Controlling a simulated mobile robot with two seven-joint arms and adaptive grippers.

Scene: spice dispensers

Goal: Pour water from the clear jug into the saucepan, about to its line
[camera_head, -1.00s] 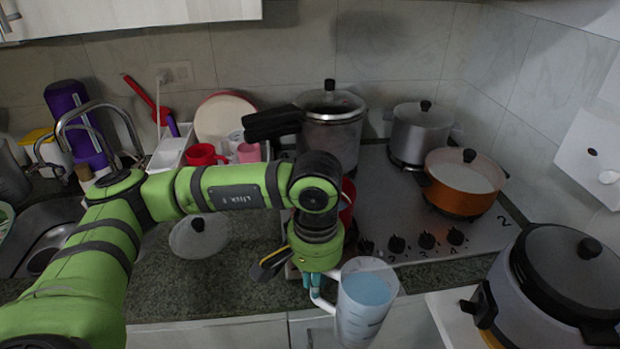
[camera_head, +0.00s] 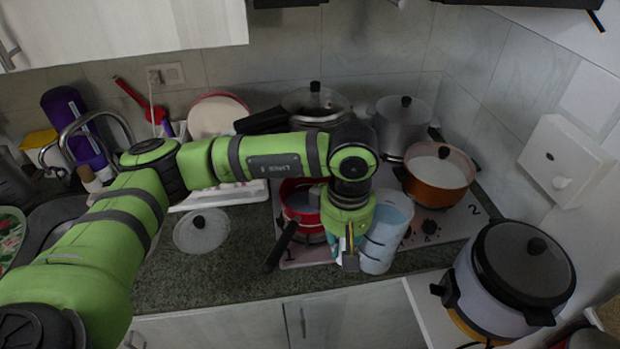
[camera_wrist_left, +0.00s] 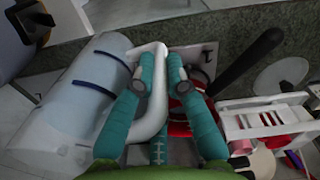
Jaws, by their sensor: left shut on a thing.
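The clear jug (camera_head: 388,232) holds pale blue water and has dark lines around it. My left gripper (camera_head: 349,254) is shut on its white handle, at the jug's left side. In the left wrist view the gripper's teal fingers (camera_wrist_left: 158,82) close around the handle, with the jug body (camera_wrist_left: 62,112) to the left. The jug looks near upright, just right of the red saucepan (camera_head: 296,198). The saucepan stands on the front left of the hob, its black handle (camera_head: 281,246) toward the front. My arm hides part of it, and its line and contents are unclear. My right gripper is out of view.
An orange pot (camera_head: 438,183) and a grey pot (camera_head: 402,125) stand behind on the hob. A rice cooker (camera_head: 515,275) is at front right. A glass lid (camera_head: 201,232) lies on the counter, left of the saucepan. A white dish rack (camera_head: 225,195) is behind it.

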